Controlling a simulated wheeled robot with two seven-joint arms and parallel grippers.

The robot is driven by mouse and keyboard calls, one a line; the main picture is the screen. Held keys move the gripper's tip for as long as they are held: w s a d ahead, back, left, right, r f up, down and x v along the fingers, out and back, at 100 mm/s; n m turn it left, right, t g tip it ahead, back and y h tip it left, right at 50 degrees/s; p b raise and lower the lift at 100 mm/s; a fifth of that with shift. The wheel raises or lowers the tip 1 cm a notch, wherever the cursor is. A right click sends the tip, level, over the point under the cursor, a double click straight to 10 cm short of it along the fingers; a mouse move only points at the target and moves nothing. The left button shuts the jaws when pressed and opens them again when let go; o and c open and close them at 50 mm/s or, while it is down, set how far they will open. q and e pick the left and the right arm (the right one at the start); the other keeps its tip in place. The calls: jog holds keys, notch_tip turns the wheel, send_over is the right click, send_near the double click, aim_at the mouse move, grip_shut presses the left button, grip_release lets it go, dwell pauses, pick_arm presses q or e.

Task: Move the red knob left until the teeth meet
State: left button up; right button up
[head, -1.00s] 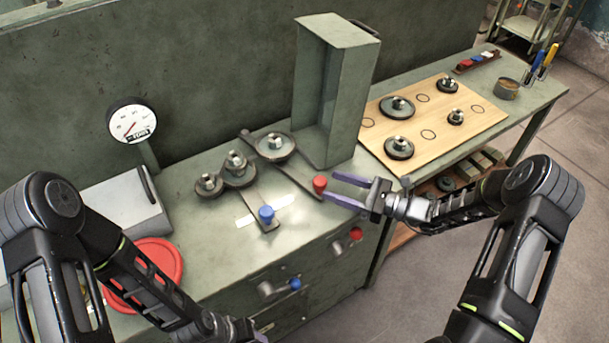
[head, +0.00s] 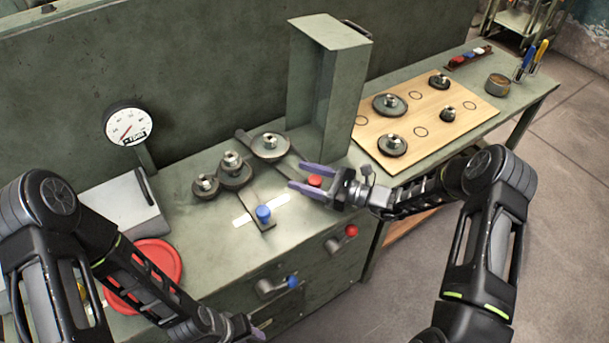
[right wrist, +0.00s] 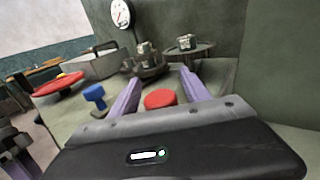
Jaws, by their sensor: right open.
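The red knob (head: 314,181) stands on the end of a dark lever whose far end runs under the right-hand gear (head: 270,146). My right gripper (head: 297,174) is open, with its purple fingers on either side of the knob. The right wrist view also shows the red knob (right wrist: 160,98) between the fingers, with no clear grip on it. The middle gear (head: 233,172) and left gear (head: 205,187) sit close together. I cannot tell whether the right-hand gear's teeth touch the middle gear. My left gripper (head: 257,333) barely shows at the bottom.
A blue knob (head: 263,214) on another lever stands left of the red one. A tall green housing (head: 310,90) rises behind the lever. Another red knob (head: 351,230) and a blue one (head: 292,281) are on the cabinet front. A gear board (head: 455,135) lies right.

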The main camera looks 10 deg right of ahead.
grip_shut()
dwell(0.5)
dwell(0.8)
